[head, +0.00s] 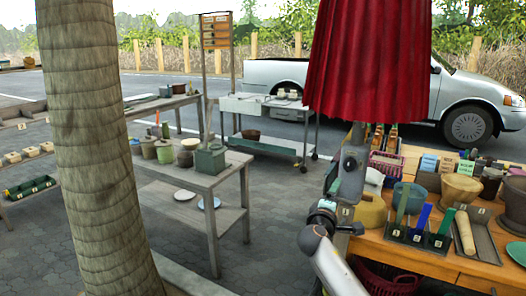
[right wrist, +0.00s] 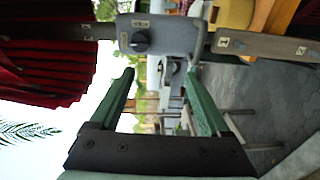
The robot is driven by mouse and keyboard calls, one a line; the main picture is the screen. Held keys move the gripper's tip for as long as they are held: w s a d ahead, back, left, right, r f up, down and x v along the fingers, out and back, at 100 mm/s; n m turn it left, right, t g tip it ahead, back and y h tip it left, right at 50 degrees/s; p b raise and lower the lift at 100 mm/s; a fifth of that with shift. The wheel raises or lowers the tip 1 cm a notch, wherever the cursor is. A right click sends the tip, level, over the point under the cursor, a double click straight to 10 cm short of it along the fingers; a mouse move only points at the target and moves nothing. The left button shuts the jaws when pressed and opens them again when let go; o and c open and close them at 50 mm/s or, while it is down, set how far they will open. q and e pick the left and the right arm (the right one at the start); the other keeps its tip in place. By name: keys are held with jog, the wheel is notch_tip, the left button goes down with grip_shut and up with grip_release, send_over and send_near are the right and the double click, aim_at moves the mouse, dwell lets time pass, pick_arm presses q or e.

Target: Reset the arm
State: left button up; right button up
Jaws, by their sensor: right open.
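My right gripper (right wrist: 158,74) shows in the right wrist view with two green fingers spread apart and nothing between them. In the head view my right arm (head: 332,266) comes up from the bottom, right of centre. Its fingers cannot be made out there. A grey crank housing with a dark round knob (head: 352,170) sits on the pole under a red parasol (head: 368,60). In the right wrist view the housing (right wrist: 158,36) lies just beyond the fingertips, and the red canopy (right wrist: 45,75) is at the left. My left gripper is not in view.
A wooden table (head: 450,262) with bowls, pots and trays stands at the right, close to my right arm. A grey table (head: 205,178) with jars stands left of centre. A thick trunk (head: 95,140) blocks the left. Paving between is open.

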jog(key=s+a+f+m+g+y, duration=0.1)
jog(key=s+a+f+y, duration=0.1)
jog(key=s+f, duration=0.55)
jog(key=s+a+f+m+g+y, duration=0.1)
jog(key=s+a+f+g+y, duration=0.3)
jog(key=f, duration=0.7)
jog(key=s+f+m+t+y, duration=0.1)
jog(key=s+f, duration=0.6)
jog(key=f, duration=0.3)
jog(key=s+a+f+m+y, duration=0.1)
jog(key=s+f+m+y, duration=0.1)
jog(key=s, duration=1)
jog(key=s+a+f+m+g+y, duration=0.1)
jog(key=s+a+f+m+y, duration=0.1)
jog(key=s, duration=1.1)
jog(key=shift+f+m+g, duration=0.3)
jog(key=shift+f+m, duration=0.4)
jog(key=shift+m, duration=0.5)
